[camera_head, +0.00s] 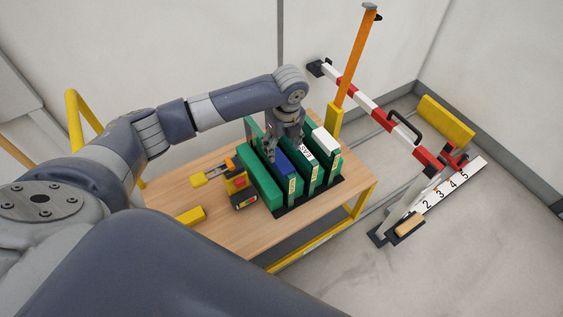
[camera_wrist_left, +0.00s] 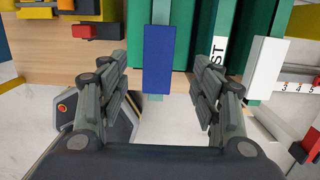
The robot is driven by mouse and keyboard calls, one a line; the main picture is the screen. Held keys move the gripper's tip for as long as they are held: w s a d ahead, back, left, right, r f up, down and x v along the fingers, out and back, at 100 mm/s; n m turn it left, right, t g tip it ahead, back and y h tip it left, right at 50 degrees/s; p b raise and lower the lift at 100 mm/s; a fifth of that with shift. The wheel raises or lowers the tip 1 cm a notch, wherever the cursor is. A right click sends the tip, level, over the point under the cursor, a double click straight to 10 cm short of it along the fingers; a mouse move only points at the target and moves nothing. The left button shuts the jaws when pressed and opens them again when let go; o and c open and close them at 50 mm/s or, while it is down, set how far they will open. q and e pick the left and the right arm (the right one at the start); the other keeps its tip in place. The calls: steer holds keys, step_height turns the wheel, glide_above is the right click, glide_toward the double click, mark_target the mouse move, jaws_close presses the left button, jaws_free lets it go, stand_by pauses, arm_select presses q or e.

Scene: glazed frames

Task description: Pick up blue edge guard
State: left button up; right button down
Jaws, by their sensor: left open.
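The blue edge guard (camera_head: 281,162) sits among upright green-framed panels in a rack on the wooden table. In the left wrist view the blue edge guard (camera_wrist_left: 159,58) is a plain blue block, centred, on the edge of a pale glazed panel. My left gripper (camera_head: 284,147) is above the rack, over the blue guard. In the left wrist view my left gripper (camera_wrist_left: 162,75) is open, one finger on each side of the guard, with visible gaps and nothing held. Its fingers partly cover the guard in the head view. My right gripper is not in view.
A white block (camera_head: 326,140) caps a neighbouring panel. Yellow and red tool-like items (camera_head: 236,182) and a yellow block (camera_head: 191,216) lie left of the rack. A red-white barrier (camera_head: 362,103) and an orange post (camera_head: 358,55) stand behind. The table's (camera_head: 215,238) front is mostly bare.

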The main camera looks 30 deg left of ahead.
mark_target(281, 160)
arm_select(q)
steer(key=shift+s+f, duration=0.1)
steer(key=shift+f, duration=3.1)
steer(key=c, duration=1)
